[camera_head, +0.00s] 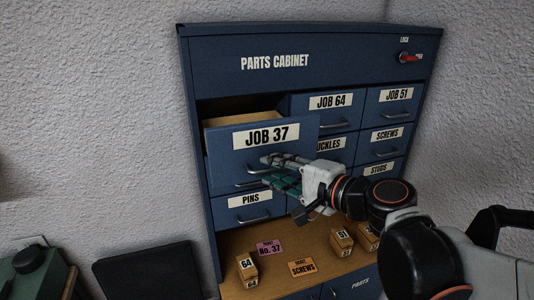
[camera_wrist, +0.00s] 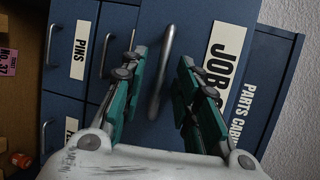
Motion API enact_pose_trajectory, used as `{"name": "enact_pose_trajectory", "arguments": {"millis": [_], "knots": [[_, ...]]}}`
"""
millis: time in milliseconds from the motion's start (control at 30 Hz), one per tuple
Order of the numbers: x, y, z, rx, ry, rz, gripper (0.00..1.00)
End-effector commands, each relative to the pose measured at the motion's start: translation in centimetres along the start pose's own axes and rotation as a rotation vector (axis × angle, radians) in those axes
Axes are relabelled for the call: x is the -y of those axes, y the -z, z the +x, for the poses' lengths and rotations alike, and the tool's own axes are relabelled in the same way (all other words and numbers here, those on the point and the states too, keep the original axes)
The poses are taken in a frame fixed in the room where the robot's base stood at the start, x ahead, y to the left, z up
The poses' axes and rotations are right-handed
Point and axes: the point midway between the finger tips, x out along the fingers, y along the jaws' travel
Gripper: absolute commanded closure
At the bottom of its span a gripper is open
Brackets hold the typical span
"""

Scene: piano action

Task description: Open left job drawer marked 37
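The blue drawer labelled JOB 37 (camera_head: 228,150) is at the upper left of the parts cabinet. It stands pulled out, with its open top and wooden inside showing. My gripper (camera_head: 266,172) is in front of the lower part of its face, near the handle. In the wrist view the drawer's metal bar handle (camera_wrist: 163,65) shows between the two green fingers of my gripper (camera_wrist: 162,72). The fingers are apart, with a visible gap on both sides of the handle. I cannot tell how deep the handle sits between them. The drawer also shows in the wrist view (camera_wrist: 190,25).
The blue parts cabinet (camera_head: 215,45) has other drawers, shut: JOB 64 (camera_head: 330,101), JOB 51 (camera_head: 396,95) and PINS (camera_head: 251,199). A red lock knob (camera_head: 408,57) is at upper right. Small numbered blocks (camera_head: 247,265) and tags stand on the wooden shelf (camera_head: 230,283) below.

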Motion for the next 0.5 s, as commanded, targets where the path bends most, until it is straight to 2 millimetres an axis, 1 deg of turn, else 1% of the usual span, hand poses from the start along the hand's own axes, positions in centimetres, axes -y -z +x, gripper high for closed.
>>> {"name": "enact_pose_trajectory", "arguments": {"millis": [167, 267, 367, 500], "knots": [[0.0, 0.0, -0.2, -0.001, 0.0, 0.0, 0.71], [0.0, 0.1, -0.8, -0.002, 0.0, 0.001, 0.71], [0.0, 0.1, -2.0, -0.003, 0.0, 0.001, 0.71], [0.0, 0.1, -4.1, -0.005, 0.0, 0.001, 0.71]]}}
